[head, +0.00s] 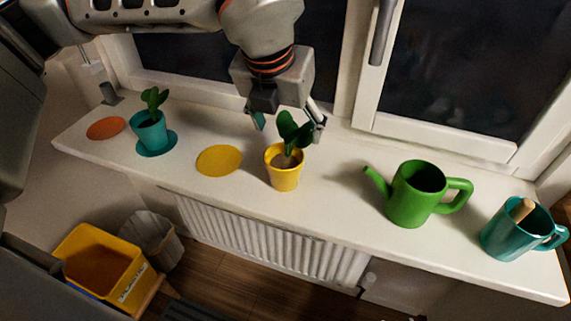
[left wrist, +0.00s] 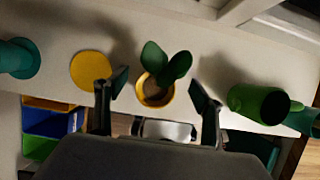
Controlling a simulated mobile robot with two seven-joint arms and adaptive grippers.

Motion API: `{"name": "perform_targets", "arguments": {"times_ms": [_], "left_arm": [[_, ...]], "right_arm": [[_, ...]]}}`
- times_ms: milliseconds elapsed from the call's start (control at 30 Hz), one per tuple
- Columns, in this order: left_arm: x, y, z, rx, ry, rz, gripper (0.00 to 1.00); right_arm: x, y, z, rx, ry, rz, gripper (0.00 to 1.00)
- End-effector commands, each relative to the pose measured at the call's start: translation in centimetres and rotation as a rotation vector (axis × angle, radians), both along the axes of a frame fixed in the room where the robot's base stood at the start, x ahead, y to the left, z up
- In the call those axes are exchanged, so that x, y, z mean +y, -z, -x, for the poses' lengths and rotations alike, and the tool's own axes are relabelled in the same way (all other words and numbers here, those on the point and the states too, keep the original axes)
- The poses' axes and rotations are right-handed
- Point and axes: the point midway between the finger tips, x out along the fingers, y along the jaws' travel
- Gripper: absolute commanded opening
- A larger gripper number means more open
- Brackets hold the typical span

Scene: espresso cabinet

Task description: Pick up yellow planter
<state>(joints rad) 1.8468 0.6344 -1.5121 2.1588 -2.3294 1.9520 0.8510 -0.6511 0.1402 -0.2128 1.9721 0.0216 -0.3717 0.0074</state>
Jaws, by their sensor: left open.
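The yellow planter (head: 284,174) holds a green leafy plant (head: 293,131) and stands upright on the white windowsill (head: 335,205), to the right of a flat yellow disc (head: 219,160). My left gripper (head: 288,124) is open above and just behind the planter, its fingers spread to either side of the plant. In the left wrist view the planter (left wrist: 156,95) shows between and beyond the two open fingers (left wrist: 158,108), with nothing held. The right gripper does not show.
A teal planter (head: 149,134) stands on a teal disc at the left, near an orange disc (head: 106,128). The window (head: 440,80) rises behind the sill. A yellow bin (head: 101,268) is below.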

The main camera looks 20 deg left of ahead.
Motion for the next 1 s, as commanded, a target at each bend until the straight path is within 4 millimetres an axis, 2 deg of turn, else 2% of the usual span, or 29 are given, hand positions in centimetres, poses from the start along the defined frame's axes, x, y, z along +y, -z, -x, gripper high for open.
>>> {"name": "perform_targets", "arguments": {"times_ms": [100,200,467,733,1000], "left_arm": [[0.1,1.6,-0.7,0.003,-0.001,-0.001,0.68],[0.0,2.3,-1.0,0.002,0.0,0.001,0.68],[0.0,2.6,-1.1,0.001,0.001,0.001,0.68],[0.0,2.6,-1.1,0.001,0.001,0.001,0.01],[0.0,2.4,-1.1,-0.001,0.002,0.001,0.0]], "right_arm": [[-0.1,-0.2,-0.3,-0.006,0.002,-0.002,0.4],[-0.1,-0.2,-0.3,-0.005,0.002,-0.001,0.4],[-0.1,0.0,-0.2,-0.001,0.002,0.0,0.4],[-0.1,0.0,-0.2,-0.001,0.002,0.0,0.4],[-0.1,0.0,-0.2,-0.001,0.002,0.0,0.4]]}}
